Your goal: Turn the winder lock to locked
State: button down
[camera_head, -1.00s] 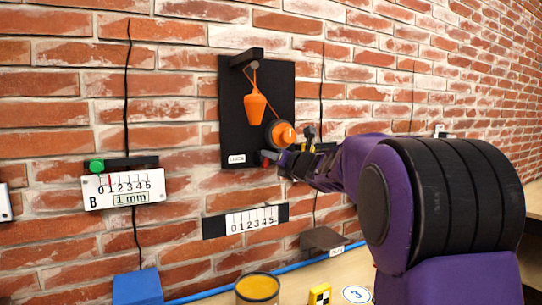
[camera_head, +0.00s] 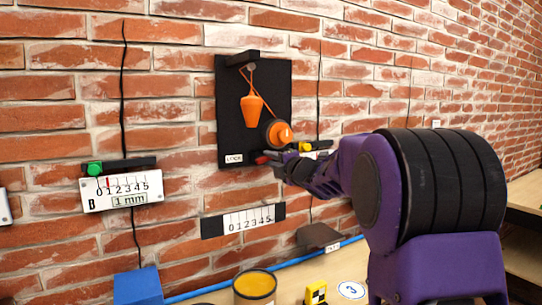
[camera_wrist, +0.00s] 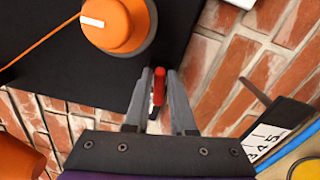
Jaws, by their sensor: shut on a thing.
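The winder lock shows as a small red lever (camera_wrist: 158,84) between my fingertips in the wrist view. Its red end (camera_head: 262,160) also shows in the head view, low on the black wall panel (camera_head: 229,110). My gripper (camera_wrist: 159,76) is shut on this lever, one finger on each side. In the head view my gripper (camera_head: 277,160) reaches in from the right, and hides part of the lock. A white label (camera_head: 233,158) reading LOCK is just left of the lever. The orange winder knob (camera_head: 279,133) sits just above, with a cord to an orange plumb bob (camera_head: 252,108).
A scale plate B (camera_head: 122,190) with a green knob (camera_head: 95,168) hangs at left. Another scale (camera_head: 247,220) is below the panel. A blue block (camera_head: 138,287), a yellow-topped can (camera_head: 256,286) and a checkered yellow block (camera_head: 316,293) stand on the bench below.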

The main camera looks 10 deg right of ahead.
jog(key=shift+a+f+m+p, duration=0.1)
jog(key=shift+f+m+p, duration=0.25)
jog(key=shift+m, duration=0.65)
jog(key=c, duration=0.8)
grip_release()
jog(key=shift+a+r, duration=0.1)
jog(key=shift+c, duration=0.2)
jog(key=shift+s, duration=0.15)
